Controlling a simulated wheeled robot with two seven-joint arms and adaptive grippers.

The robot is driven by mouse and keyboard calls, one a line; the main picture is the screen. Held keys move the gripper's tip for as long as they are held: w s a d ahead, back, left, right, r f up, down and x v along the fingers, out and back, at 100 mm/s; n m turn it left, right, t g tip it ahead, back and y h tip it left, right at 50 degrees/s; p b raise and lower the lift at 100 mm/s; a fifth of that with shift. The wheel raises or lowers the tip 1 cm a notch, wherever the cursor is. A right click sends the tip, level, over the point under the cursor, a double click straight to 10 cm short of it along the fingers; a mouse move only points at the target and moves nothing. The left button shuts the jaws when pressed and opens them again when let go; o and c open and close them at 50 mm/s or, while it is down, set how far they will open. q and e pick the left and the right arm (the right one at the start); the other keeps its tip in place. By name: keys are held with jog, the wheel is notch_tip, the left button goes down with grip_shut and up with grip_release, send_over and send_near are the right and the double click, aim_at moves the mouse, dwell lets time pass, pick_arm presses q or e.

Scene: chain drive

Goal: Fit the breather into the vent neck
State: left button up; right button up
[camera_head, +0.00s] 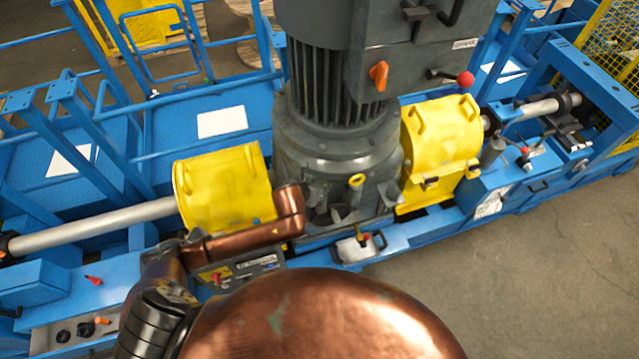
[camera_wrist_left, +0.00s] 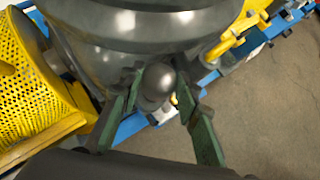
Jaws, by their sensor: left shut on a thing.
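My left gripper (camera_wrist_left: 158,90) is shut on the breather (camera_wrist_left: 157,80), a dark grey part with a rounded top, between its two green fingers in the left wrist view. Behind the breather is the curved dark grey housing. In the head view the left gripper (camera_head: 326,208) is small and dark, in front of the lower part of the grey gear housing (camera_head: 345,150). The breather cannot be made out clearly there. I cannot pick out the vent neck; the gripper and breather may hide it. My right gripper is not in view.
Yellow guards (camera_head: 222,188) and (camera_head: 440,145) stand on both sides of the housing, with shafts running outward. A yellow ring (camera_head: 357,180) sits close to the right of the left gripper. A white container (camera_head: 357,248) is below. Blue rails surround the deck; open floor (camera_head: 540,270) lies right.

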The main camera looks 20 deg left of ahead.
pick_arm(q)
jog(key=shift+f+b, duration=0.5)
jog(key=shift+f, duration=0.9)
jog(key=o, duration=1.2)
jog(key=shift+o, duration=0.2)
jog(key=v, duration=1.2)
